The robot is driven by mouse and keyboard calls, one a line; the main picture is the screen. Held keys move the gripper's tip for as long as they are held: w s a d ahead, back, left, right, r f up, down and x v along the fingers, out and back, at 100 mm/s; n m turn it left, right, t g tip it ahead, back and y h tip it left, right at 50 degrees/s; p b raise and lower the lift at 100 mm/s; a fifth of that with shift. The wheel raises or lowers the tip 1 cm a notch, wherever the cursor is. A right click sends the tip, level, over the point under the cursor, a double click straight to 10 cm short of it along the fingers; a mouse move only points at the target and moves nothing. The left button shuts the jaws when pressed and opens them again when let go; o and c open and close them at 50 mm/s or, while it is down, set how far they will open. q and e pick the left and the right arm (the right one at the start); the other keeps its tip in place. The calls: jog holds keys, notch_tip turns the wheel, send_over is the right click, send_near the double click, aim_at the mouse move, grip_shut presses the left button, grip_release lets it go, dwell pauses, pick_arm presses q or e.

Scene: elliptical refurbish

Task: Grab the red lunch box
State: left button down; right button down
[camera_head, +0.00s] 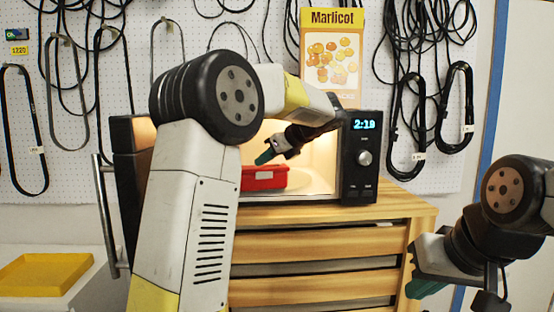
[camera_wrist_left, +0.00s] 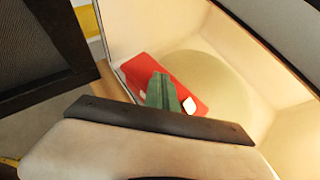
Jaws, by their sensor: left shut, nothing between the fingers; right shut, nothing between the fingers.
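The red lunch box (camera_head: 266,178) sits inside the lit, open microwave (camera_head: 318,180), near the front of its floor. In the left wrist view the red lunch box (camera_wrist_left: 190,80) lies behind the green fingertips, with a white patch at its right end. My left gripper (camera_head: 265,157) is shut and empty, just above the box; its green fingertips (camera_wrist_left: 161,90) overlap the box in the wrist view. I cannot tell whether they touch it. My left arm hides part of the microwave and perhaps the box's left end. My right gripper (camera_head: 425,288) is shut and empty, low at the right.
The microwave door (camera_head: 130,185) stands open at the left, with a long handle. The microwave rests on a slatted wooden cabinet (camera_head: 320,245). A yellow tray (camera_head: 45,274) lies on a white surface at the left. Black cables hang on the pegboard behind.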

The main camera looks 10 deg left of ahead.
aim_at(263, 168)
pick_arm(q)
jog(key=shift+s+d+f, duration=0.1)
jog(key=shift+d+f, duration=0.05)
jog(key=shift+f, duration=0.45)
jog(key=shift+d, duration=0.2)
jog(key=s+d, duration=0.1)
jog(key=d, duration=0.2)
jog(key=shift+s, duration=0.35)
jog(key=shift+a, duration=0.1)
jog(key=shift+w+r, duration=0.15)
jog(key=shift+r, duration=0.7)
